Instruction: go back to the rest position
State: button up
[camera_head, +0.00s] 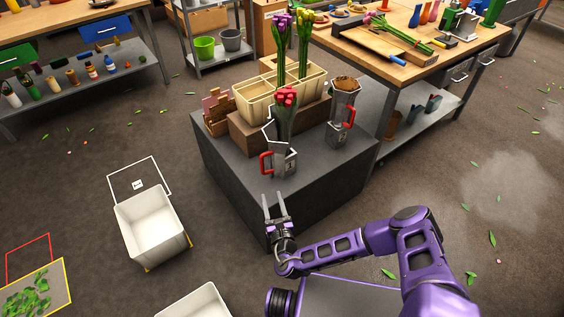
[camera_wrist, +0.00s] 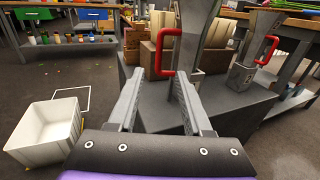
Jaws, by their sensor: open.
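My gripper (camera_head: 277,207) is open and empty, in front of the near face of the dark grey block (camera_head: 232,178). In the wrist view my gripper (camera_wrist: 160,108) points at a grey metal pitcher with a red handle; nothing is between its fingers. That pitcher (camera_head: 283,163) stands on the block near its front edge and holds a bunch of red-pink tulips (camera_head: 286,98). The gripper looks apart from the red handle (camera_wrist: 168,52). My purple arm reaches in from the lower right.
A second pitcher (camera_head: 341,112) stands behind to the right on the block. A cream divided box (camera_head: 268,99) holds purple and yellow tulips. A white bin (camera_head: 150,228) is on the floor at left. Wooden workbenches (camera_head: 470,45) stand behind. The floor at right is mostly clear.

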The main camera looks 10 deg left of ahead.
aim_at(263, 163)
jog(key=x, duration=1.7)
jog(key=shift+w+a, duration=0.1)
jog(key=shift+w, duration=0.1)
